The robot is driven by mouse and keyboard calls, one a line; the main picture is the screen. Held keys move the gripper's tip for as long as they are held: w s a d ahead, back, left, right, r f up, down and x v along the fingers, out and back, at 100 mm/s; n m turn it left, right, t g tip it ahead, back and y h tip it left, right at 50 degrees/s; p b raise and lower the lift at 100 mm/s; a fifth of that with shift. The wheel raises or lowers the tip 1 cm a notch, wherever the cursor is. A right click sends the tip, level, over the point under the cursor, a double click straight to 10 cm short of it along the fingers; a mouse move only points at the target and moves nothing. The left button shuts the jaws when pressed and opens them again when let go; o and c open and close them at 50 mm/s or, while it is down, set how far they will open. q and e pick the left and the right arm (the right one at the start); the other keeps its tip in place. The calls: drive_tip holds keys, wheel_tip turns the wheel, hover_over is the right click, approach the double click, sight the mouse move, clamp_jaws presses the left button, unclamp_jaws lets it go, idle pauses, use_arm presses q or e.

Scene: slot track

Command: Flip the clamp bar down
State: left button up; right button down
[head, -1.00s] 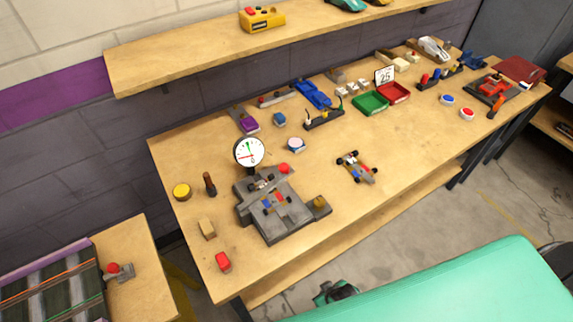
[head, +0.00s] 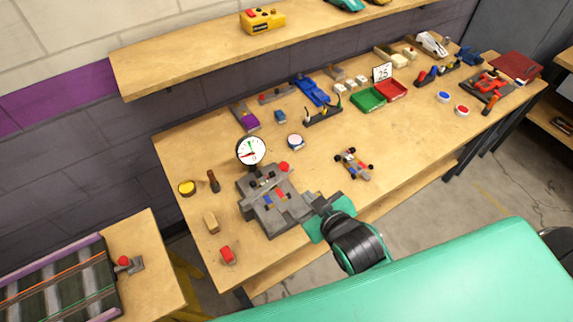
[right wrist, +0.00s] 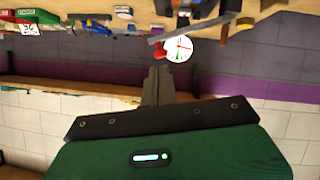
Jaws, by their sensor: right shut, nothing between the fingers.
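The grey fixture (head: 268,222) stands at the left front of the bench. A long grey bar, seemingly the clamp bar (head: 254,201), runs across it, with a red knob (head: 284,167) near its far end. In the right wrist view the bar (right wrist: 195,28) shows past my fingers, apparently above the bench top; its exact tilt is unclear. A small car (head: 275,197) lies on the fixture. My right gripper (head: 307,207) is shut and empty at the fixture's right side, covering its right corner. Whether it touches the fixture is unclear. My left gripper is out of view.
A round dial (head: 251,151) stands behind the fixture. A second small car (head: 354,164) lies to the right. The bench's middle is mostly clear.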

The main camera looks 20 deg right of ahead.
wheel_tip(320, 180, up, 4)
drive_tip(key=w+a+n+t, duration=0.1)
drive_tip(key=w+a+t, duration=0.1)
drive_tip(key=t, duration=0.1)
drive_tip(key=w+f+p, duration=0.4)
drive_tip(key=w+f, duration=0.1)
drive_tip(key=w, duration=0.4)
drive_tip(key=shift+w+a+f+y+p, duration=0.2)
drive_tip(key=shift+w+f+y+p, duration=0.1)
drive_tip(key=shift+f+y+p, duration=0.1)
drive_tip(key=d+f, duration=0.1)
drive_tip(key=f, duration=0.1)
drive_tip(key=d+f+m+b, duration=0.1)
drive_tip(key=w+d+f+m+y, duration=0.1)
drive_tip(key=f, duration=0.1)
drive_tip(key=shift+d+f+g, duration=0.2)
drive_tip(key=shift+f+g, duration=0.15)
drive_tip(key=shift+g, duration=0.05)
drive_tip(key=shift+s+a, duration=0.1)
drive_tip(key=shift+r, duration=0.1)
